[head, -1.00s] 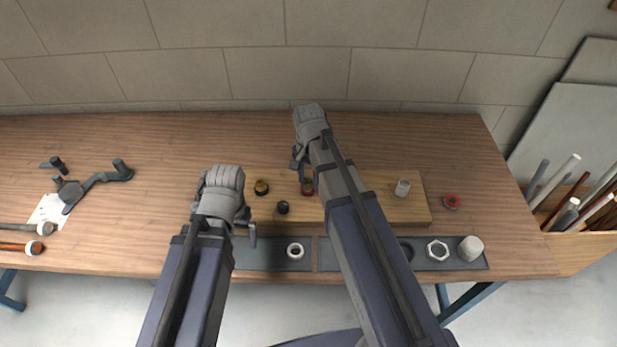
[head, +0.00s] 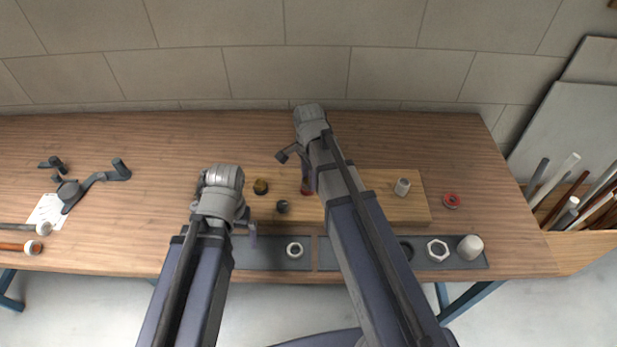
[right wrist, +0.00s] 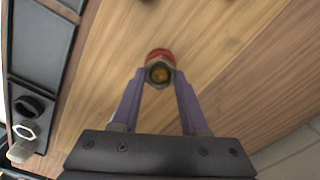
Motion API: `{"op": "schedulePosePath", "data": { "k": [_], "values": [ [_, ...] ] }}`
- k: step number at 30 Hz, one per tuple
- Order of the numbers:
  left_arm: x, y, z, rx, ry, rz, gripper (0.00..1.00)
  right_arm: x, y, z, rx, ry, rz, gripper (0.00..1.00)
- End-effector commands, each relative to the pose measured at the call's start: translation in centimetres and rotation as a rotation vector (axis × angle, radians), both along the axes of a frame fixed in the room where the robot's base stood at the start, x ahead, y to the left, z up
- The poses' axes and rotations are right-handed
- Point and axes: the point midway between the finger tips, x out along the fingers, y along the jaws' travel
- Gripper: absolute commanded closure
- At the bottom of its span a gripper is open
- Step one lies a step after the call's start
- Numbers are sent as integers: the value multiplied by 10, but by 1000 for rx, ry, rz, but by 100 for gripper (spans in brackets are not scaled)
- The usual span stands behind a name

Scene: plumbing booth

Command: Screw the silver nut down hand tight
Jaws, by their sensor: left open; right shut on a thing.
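In the right wrist view a grey hex nut (right wrist: 159,73) with a brass-coloured centre sits over a red ring (right wrist: 158,53) on the wooden board. My right gripper (right wrist: 161,78) has one purple finger on each side of this nut and is shut on it. In the head view my right gripper (head: 308,182) points down at the red fitting (head: 307,189), and my arm hides most of the nut. My left gripper (head: 250,230) is open and empty, low at the left end of the board; only part of its fingers shows.
The wooden board (head: 415,211) also carries a brass fitting (head: 261,186), a dark fitting (head: 282,207) and a pale cylinder (head: 402,187). A grey tray (head: 335,262) in front holds a white ring (head: 295,250), a hex nut (head: 438,250) and a cap (head: 470,247). The table behind is clear.

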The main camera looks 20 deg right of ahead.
Motion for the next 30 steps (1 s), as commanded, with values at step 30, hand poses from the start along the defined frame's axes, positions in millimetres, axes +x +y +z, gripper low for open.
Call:
{"op": "schedulePosePath", "data": {
  "k": [30],
  "values": [
    [0,0,-4,0,0,0,0,-4,1,-4,0,0,-943,100]
  ]
}}
